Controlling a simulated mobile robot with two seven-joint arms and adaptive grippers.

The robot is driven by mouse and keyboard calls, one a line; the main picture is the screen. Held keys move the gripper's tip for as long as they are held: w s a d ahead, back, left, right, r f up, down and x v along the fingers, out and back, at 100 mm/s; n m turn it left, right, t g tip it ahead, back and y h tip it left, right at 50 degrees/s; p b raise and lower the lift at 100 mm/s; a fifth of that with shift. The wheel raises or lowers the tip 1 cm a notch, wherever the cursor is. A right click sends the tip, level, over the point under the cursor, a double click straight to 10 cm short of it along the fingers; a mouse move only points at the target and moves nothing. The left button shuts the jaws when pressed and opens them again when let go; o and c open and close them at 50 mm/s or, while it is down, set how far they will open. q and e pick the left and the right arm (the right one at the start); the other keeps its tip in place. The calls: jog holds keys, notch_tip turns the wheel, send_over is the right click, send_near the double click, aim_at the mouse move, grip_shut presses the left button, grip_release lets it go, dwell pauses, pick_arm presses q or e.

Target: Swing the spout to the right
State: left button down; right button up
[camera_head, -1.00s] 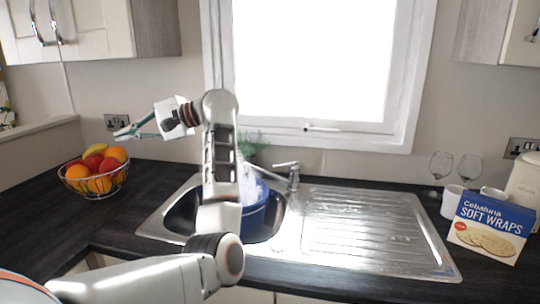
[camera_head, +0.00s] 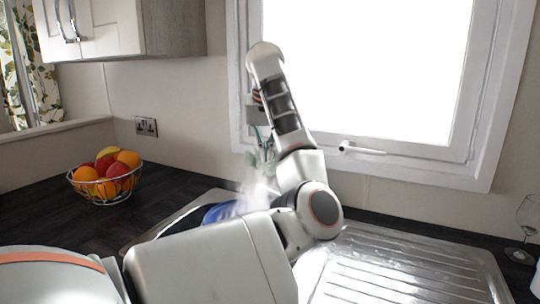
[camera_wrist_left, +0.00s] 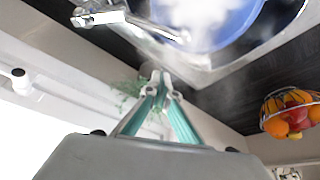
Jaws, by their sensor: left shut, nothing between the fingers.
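The chrome tap with its spout (camera_wrist_left: 130,18) shows at the top of the left wrist view, the spout reaching over the blue basin (camera_wrist_left: 225,22). In the head view my arm hides the tap, and part of the blue basin (camera_head: 220,212) shows in the sink. A white haze lies over the basin. My left gripper (camera_head: 262,158) is in front of the window's lower left corner. Its green fingers (camera_wrist_left: 158,78) are together and empty, apart from the spout in the wrist view. My right gripper is in neither view.
A fruit bowl (camera_head: 104,182) stands on the dark worktop at the left; it also shows in the wrist view (camera_wrist_left: 292,112). A green plant (camera_wrist_left: 128,92) is near the fingers. The ribbed drainer (camera_head: 405,265) is clear. A wine glass (camera_head: 526,225) stands at the right.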

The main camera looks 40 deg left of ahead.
pick_arm(q)
jog(key=b+x, duration=0.1)
jog(key=x, duration=0.7)
jog(key=s+d, duration=0.2)
jog(key=d, duration=0.1)
jog(key=shift+s+p, duration=0.4)
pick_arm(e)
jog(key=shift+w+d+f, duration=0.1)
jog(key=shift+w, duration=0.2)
